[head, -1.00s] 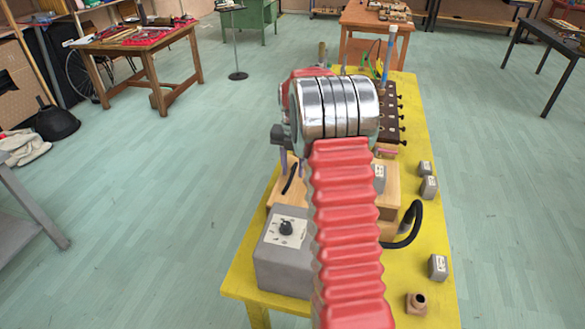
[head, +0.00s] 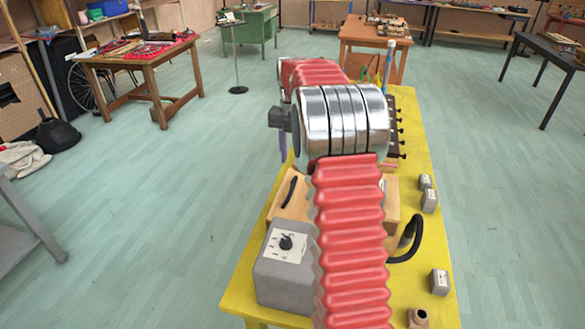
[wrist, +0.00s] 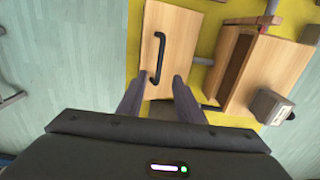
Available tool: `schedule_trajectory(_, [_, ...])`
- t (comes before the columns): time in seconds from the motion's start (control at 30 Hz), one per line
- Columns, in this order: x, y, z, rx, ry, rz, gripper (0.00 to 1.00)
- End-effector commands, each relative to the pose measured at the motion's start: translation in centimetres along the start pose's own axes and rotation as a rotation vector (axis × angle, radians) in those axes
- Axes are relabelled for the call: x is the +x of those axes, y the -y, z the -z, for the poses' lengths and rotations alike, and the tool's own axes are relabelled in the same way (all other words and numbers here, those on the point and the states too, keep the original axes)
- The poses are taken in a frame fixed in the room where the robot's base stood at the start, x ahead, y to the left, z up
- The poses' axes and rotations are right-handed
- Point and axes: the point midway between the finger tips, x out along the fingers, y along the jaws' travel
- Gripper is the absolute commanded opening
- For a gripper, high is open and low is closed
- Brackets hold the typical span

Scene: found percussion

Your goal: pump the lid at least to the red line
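A pale wooden board with a black bar handle, seemingly the lid (head: 273,206), lies on the yellow table in the head view. It also fills the upper middle of the wrist view (wrist: 183,35), with its handle (wrist: 159,57) running lengthwise. My gripper (wrist: 157,84) is open and empty, its two grey fingers spread, with the handle ahead of the gap and apart from them. In the head view my gripper (head: 283,150) shows partly left of my silver wrist joint, above the handle.
A wooden block with a dark slot (wrist: 262,70) stands right of the board in the wrist view. A grey box with a dial (head: 285,270) sits in front. A black hose (head: 408,245) and small grey labelled blocks (head: 439,282) lie right.

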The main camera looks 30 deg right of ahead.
Motion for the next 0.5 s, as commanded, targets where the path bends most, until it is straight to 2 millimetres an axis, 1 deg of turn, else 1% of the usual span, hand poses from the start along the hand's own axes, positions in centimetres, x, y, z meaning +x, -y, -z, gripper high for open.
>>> schedule_trajectory(0.03, [-0.9, 0.0, -0.1, 0.000, 0.002, -0.001, 0.33])
schedule_trajectory(0.2, [-2.5, 0.0, 0.0, 0.000, 0.001, 0.000, 0.33])
schedule_trajectory(0.33, [-3.0, 0.0, 0.0, 0.000, -0.001, 0.001, 0.33])
schedule_trajectory(0.5, [-3.0, 0.0, 0.0, 0.000, -0.001, 0.000, 0.33])
